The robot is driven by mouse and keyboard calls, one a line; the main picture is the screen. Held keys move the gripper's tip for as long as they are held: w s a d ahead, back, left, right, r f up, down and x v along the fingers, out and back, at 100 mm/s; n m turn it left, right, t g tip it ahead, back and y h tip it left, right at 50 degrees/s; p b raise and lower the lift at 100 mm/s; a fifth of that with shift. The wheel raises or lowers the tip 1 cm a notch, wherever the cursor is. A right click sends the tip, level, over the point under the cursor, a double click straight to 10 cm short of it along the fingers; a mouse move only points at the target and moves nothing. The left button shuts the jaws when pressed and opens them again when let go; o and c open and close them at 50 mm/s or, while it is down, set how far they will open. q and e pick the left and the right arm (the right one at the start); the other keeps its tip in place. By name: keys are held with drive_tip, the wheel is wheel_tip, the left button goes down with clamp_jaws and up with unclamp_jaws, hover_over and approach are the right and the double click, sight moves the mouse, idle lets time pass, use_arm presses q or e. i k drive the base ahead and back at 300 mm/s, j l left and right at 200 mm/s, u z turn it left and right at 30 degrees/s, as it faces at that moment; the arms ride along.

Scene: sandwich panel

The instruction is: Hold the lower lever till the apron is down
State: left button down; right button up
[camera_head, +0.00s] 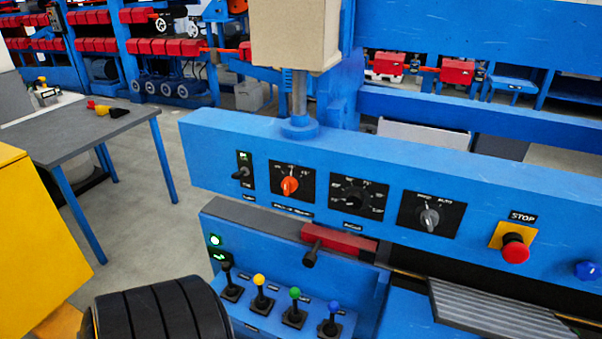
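Several short joystick levers stand in a row on a blue ledge at the bottom centre of the head view. They are a black-knobbed lever (229,279), a yellow-knobbed lever (260,290), a green-knobbed lever (294,305) and a blue-knobbed lever (332,318). All look roughly upright. Their labels are too small to read, so I cannot tell which is the lower lever. A grey ribbed plate (495,312) lies at the lower right; I cannot tell if it is the apron.
Above the levers is a blue control panel (370,170) with rotary switches and a red stop button (515,248). A red bar with a dark handle (338,240) sits below it. A grey table (70,135) stands behind left.

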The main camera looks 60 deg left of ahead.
sight(227, 266)
drive_tip(key=u, duration=2.35)
